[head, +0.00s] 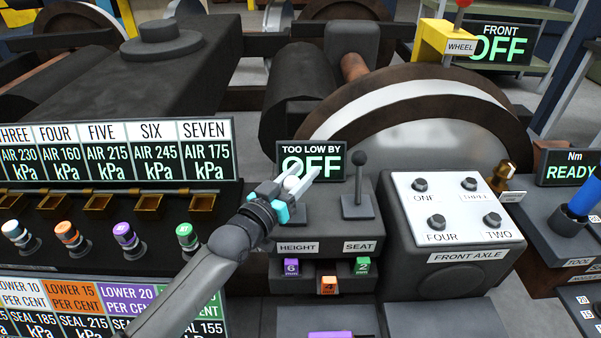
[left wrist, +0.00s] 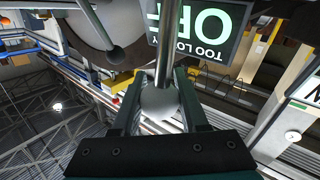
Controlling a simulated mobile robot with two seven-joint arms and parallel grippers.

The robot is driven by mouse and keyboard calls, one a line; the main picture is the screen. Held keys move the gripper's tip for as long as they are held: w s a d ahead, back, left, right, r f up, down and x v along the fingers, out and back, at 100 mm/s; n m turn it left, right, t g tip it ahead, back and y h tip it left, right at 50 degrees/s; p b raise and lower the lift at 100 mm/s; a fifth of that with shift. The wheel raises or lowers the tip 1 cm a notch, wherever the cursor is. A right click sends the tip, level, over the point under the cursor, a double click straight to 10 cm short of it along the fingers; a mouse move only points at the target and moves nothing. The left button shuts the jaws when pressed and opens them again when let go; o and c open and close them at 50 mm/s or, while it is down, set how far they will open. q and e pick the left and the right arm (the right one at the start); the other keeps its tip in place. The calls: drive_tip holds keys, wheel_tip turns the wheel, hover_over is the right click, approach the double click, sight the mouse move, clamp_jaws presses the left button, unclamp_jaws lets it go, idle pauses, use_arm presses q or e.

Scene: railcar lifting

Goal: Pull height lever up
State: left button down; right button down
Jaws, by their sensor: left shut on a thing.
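The height lever has a pale ball knob (head: 292,184) and stands on the dark console above the HEIGHT label (head: 298,247). My left gripper (head: 294,186) is shut on this knob, coming in from the lower left. In the left wrist view the pale knob (left wrist: 160,103) sits between the two fingers, with its metal rod (left wrist: 167,50) running up the picture. The lever's base is mostly hidden by the gripper in the head view. The display (head: 311,161) behind reads TOO LOW BY OFF. My right gripper is not in view.
The dark SEAT lever (head: 359,180) stands close on the right. The FRONT AXLE box (head: 453,222) with several knobs is further right. Numbered coloured blocks (head: 329,285) sit below the console top. A kPa panel (head: 117,150) and coloured knobs lie to the left.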

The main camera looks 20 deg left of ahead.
use_arm(q)
drive_tip(key=shift+r, duration=0.3)
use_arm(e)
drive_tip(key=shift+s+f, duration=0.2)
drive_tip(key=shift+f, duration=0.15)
use_arm(q)
drive_tip(key=c, duration=0.8)
unclamp_jaws()
drive_tip(key=shift+r, duration=0.1)
drive_tip(key=o, duration=0.4)
drive_tip(key=shift+c, duration=0.2)
drive_tip(key=shift+f, duration=0.2)
